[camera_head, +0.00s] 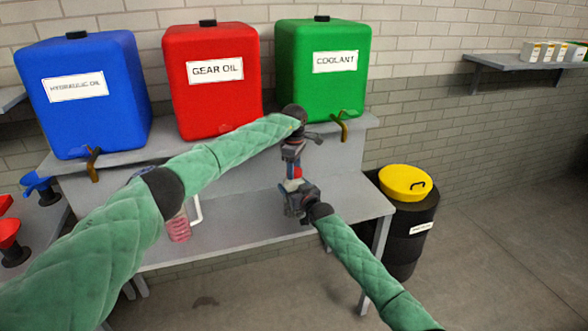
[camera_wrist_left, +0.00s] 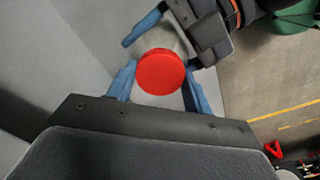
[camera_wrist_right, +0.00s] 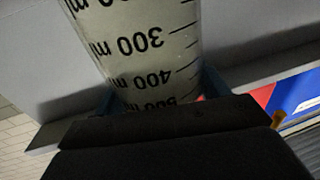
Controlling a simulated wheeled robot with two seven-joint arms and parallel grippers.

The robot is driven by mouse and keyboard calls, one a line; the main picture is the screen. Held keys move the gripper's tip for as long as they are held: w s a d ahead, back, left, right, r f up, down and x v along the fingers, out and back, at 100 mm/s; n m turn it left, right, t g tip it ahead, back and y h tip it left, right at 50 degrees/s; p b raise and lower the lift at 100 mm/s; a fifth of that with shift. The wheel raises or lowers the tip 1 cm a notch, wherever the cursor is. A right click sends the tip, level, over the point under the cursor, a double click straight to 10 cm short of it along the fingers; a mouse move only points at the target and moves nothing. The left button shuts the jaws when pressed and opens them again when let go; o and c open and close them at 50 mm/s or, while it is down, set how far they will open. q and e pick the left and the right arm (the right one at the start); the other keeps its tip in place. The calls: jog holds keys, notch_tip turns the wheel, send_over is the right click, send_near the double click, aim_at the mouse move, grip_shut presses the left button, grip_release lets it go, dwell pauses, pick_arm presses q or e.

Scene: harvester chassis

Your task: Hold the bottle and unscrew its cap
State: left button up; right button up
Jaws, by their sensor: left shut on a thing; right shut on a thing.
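The bottle (camera_wrist_right: 150,45) is clear with black millilitre marks and fills the right wrist view. In the head view, only a small part of it shows between my grippers. Its red cap (camera_wrist_left: 160,72) faces the left wrist camera and also shows in the head view (camera_head: 297,172). My right gripper (camera_head: 296,190) is shut on the bottle's body, with blue fingers on both sides. My left gripper (camera_wrist_left: 160,88) comes from above and is shut on the cap, one blue finger on each side. I cannot tell whether the cap has turned.
Blue hydraulic oil (camera_head: 85,110), red gear oil (camera_head: 212,110) and green coolant (camera_head: 322,50) tanks stand on a raised shelf behind. A pink-filled jug (camera_head: 178,230) stands on the grey bench (camera_head: 240,235), partly behind my left arm. A black drum with yellow lid (camera_head: 405,182) stands right.

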pick_arm(q)
jog(key=n, duration=1.6)
jog(key=shift+r, duration=0.1)
jog(key=n, duration=1.2)
jog(key=shift+w, duration=0.1)
jog(key=n, duration=0.5)
